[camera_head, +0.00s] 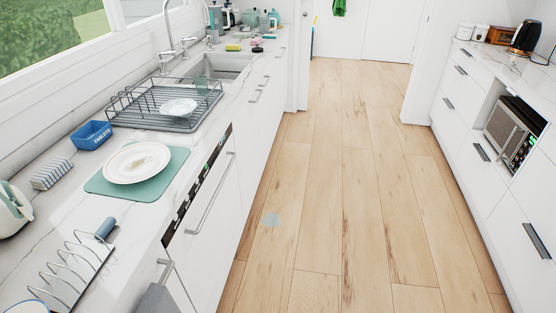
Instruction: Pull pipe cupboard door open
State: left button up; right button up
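A run of white cupboard fronts (259,114) with bar handles stands below the left counter in the head view. The fronts below the sink (222,67) are shut, with two short handles (256,92) close together near their top. No label shows which one is the pipe cupboard door. Nearer to me, a white front with a black control strip (197,187) has a long handle (213,195) and is shut. Neither my left nor my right gripper is in view.
White drawers (470,120) and a microwave (512,134) line the right side. A dish rack (165,108) and plate (137,162) are on the left counter.

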aim_at(245, 124)
jog(key=i+j+u, duration=0.15)
jog(key=u, duration=0.35)
jog(key=i+l+u, duration=0.7)
jog(key=l, duration=0.25)
